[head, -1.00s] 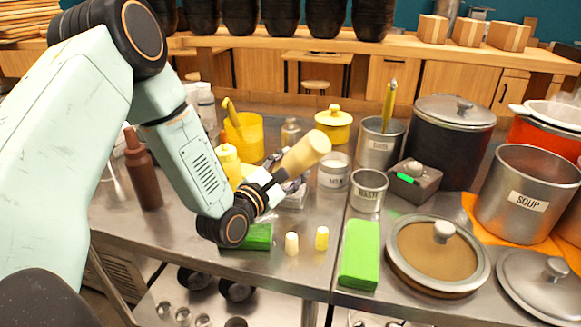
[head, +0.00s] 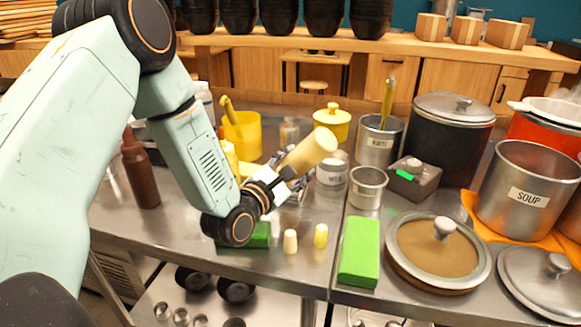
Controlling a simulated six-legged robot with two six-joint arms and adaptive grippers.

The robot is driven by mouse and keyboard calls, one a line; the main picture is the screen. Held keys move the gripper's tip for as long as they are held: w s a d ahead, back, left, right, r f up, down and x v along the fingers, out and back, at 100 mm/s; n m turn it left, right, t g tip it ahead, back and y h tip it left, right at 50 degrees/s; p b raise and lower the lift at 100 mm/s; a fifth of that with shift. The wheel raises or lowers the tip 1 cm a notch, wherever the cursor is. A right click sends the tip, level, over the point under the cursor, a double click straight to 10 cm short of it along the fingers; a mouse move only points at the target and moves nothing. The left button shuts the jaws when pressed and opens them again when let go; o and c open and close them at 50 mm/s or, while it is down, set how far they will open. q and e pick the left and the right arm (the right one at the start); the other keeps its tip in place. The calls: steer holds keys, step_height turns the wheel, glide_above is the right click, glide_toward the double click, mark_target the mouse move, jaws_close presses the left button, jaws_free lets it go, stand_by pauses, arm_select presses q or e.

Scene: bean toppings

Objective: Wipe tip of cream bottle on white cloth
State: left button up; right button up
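A pale cream-coloured bottle (head: 308,152) is held tilted in the head view, its broad end up and to the right. My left gripper (head: 288,179) is shut around its lower end, above the metal counter. The bottle's tip is hidden by the gripper, so I cannot tell whether it touches anything. I cannot clearly make out a white cloth. My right gripper is not in view.
A yellow tub (head: 242,136), a small white-labelled pot (head: 332,172) and a small metal can (head: 367,187) stand near the bottle. A brown bottle (head: 140,172) is at left.

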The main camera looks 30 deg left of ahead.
mark_target(312, 167)
arm_select(q)
steer(key=shift+o, duration=0.2)
steer(key=shift+w+d+b, duration=0.2)
steer(key=shift+d+b, duration=0.35)
steer(key=shift+d, duration=0.35)
steer(key=shift+w+d+b, duration=0.2)
steer(key=shift+d+b, duration=0.35)
steer(key=shift+d, duration=0.35)
steer(key=shift+r+p, duration=2.35)
steer(key=shift+r, duration=0.7)
steer(key=shift+w, duration=0.1)
steer(key=shift+c, duration=0.2)
